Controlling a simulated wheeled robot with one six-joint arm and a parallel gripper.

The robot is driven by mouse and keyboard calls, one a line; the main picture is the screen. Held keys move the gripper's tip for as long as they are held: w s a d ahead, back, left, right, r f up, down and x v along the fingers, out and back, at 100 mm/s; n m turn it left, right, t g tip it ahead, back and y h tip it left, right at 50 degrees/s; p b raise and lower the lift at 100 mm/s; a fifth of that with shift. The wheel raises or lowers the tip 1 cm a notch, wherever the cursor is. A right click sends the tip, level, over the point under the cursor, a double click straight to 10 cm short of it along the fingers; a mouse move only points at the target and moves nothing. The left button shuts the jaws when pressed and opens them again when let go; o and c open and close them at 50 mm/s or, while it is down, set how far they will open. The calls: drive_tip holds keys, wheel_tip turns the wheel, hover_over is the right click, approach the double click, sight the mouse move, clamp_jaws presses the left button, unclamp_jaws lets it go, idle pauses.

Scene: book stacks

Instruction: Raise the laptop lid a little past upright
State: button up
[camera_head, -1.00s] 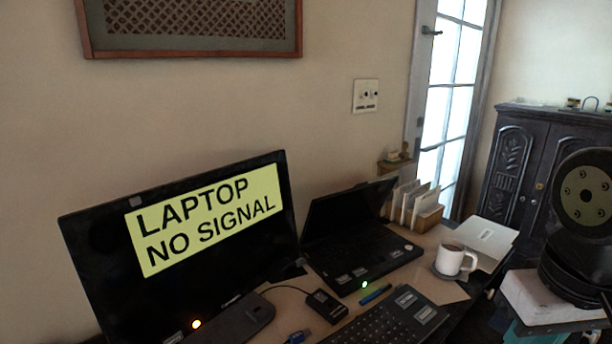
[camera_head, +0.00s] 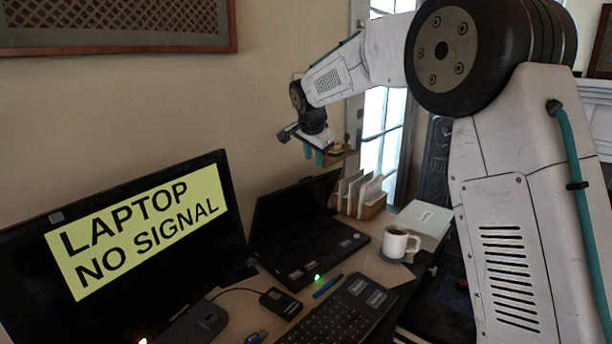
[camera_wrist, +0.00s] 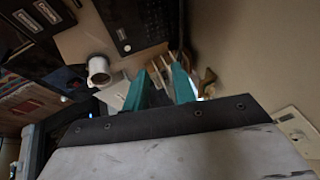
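The black laptop (camera_head: 310,250) sits on the desk between the monitor and a letter rack. Its lid (camera_head: 295,207) is partly raised, with its dark inner side toward the head camera; its exact angle is hard to tell. In the wrist view part of the laptop (camera_wrist: 128,22) shows at the top, cut off by the frame. My gripper (camera_head: 313,156) hangs above the lid's right part and the letter rack, fingers pointing down, apart from the laptop in the head view. In the wrist view its two teal fingers (camera_wrist: 160,82) stand apart with nothing held between them.
A letter rack (camera_head: 372,208) with white envelopes stands just right of the lid. A white mug (camera_head: 397,243) is at the right. A monitor (camera_head: 120,240) reading "LAPTOP NO SIGNAL", a keyboard (camera_head: 335,318) and a small black box (camera_head: 281,302) crowd the left and front. The wall is close behind.

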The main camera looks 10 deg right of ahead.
drive_tip(key=m, duration=0.1)
approach(306, 178)
drive_tip(key=shift+t, duration=0.3)
drive_tip(key=x, duration=0.8)
drive_tip(key=shift+s+f, duration=0.1)
drive_tip(key=shift+f, duration=0.05)
clamp_jaws()
idle(0.7)
